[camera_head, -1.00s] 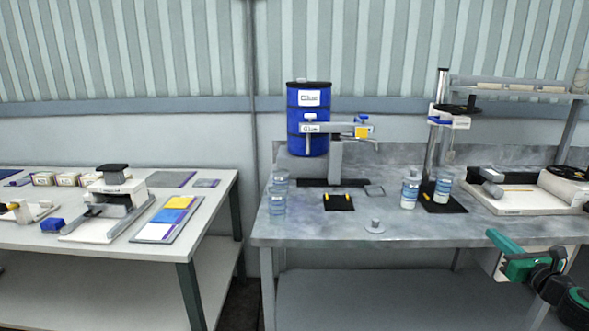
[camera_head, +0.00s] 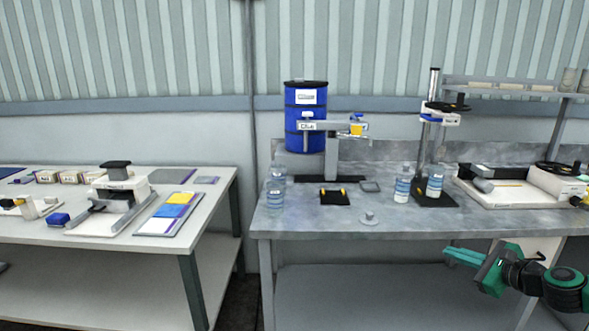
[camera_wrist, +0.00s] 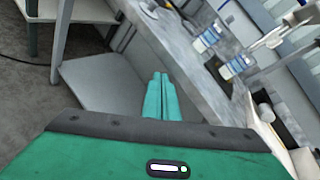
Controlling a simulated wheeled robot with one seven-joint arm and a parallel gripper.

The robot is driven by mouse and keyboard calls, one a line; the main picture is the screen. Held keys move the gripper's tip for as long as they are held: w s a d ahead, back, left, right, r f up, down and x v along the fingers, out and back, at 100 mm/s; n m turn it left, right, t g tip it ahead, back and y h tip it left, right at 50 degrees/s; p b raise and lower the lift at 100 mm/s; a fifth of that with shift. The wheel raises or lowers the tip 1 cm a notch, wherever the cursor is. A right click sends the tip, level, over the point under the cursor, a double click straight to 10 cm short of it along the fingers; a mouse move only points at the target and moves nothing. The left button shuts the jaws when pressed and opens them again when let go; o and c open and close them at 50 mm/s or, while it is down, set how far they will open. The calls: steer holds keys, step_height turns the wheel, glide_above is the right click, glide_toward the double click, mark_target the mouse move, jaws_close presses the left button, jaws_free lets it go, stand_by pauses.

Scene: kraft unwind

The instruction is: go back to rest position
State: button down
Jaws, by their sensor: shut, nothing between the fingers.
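My gripper (camera_head: 462,257) is at the lower right of the head view, in front of the grey workbench (camera_head: 300,223) and below its top. Its green fingers point left in that view. In the wrist view my gripper (camera_wrist: 162,92) shows its two fingers together, with nothing between them. Beyond them are the bench's lower shelf (camera_wrist: 95,85) and front edge. The fingers appear apart from the bench.
On the bench stand a blue glue drum (camera_head: 305,117), clear bottles (camera_head: 275,186), labelled bottles (camera_head: 402,185), a press stand (camera_head: 428,140) and a white-based machine (camera_head: 495,195). A white table (camera_head: 100,245) stands at left. A floor gap separates the two.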

steer(key=s+a+f+n+g+h, duration=0.1)
steer(key=s+a+f+n+g, duration=0.15)
steer(key=s+n+g, duration=0.2)
steer(key=s+a+f+n+g, duration=0.1)
steer(key=s+a+n+g, duration=0.2)
steer(key=s+n, duration=0.25)
steer(key=s+d+r+n+g+h, duration=0.1)
steer(key=s+r+n+g+h, duration=0.1)
steer(key=s, duration=1)
steer(key=s+r+n+g+h, duration=0.2)
steer(key=s+r+n+g, duration=0.2)
steer(key=s, duration=0.8)
step_height(320, 180, up, 3)
steer(key=n, duration=0.2)
steer(key=shift+s+d+n, duration=0.35)
steer(key=shift+s+n, duration=0.05)
steer(key=shift+r, duration=0.1)
steer(key=shift+w+f, duration=0.25)
steer(key=shift+w, duration=0.4)
